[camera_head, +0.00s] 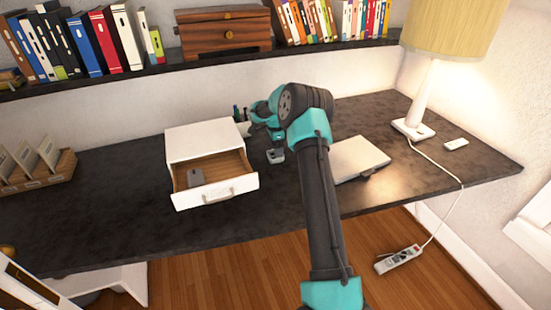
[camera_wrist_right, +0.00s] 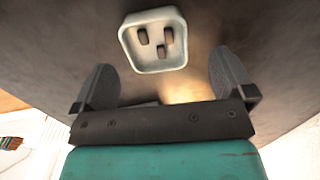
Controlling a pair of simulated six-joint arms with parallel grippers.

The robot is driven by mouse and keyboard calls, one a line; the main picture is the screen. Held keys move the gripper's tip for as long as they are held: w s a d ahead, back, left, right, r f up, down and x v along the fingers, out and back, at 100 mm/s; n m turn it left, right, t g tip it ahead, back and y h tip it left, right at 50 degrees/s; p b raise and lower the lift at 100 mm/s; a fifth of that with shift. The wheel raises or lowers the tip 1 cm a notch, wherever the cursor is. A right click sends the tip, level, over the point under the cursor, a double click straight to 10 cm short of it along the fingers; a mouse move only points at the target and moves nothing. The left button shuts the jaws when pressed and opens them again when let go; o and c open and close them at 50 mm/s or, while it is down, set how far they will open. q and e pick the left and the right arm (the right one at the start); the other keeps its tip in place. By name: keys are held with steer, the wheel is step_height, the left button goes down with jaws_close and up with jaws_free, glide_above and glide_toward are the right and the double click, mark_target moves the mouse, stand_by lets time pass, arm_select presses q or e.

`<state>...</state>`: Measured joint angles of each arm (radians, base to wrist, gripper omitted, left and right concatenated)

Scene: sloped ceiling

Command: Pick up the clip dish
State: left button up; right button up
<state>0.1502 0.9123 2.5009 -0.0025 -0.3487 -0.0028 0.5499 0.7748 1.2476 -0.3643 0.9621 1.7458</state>
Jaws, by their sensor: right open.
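The clip dish (camera_wrist_right: 152,63) is a small pale square dish with rounded corners. It holds three small dark pieces and rests on the dark desktop in the right wrist view. My right gripper (camera_wrist_right: 162,68) is open and empty, its two dark fingers set wide apart. The dish lies ahead, between the lines of the fingers, apart from them. My left gripper is not in view.
A white box (camera_head: 203,139) with its drawer (camera_head: 216,195) pulled out stands left of my right arm. A flat pale closed laptop-like slab (camera_head: 357,158) lies to the right. A lamp (camera_head: 431,85) stands at the far right. A shelf (camera_head: 110,79) runs along the wall behind.

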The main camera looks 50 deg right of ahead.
steer(key=f, duration=0.5)
steer(key=shift+s+a, duration=0.1)
steer(key=shift+s, duration=0.1)
steer(key=shift+r, duration=0.1)
steer(key=c, duration=1)
step_height(320, 180, up, 10)
stand_by(0.4)
stand_by(0.4)
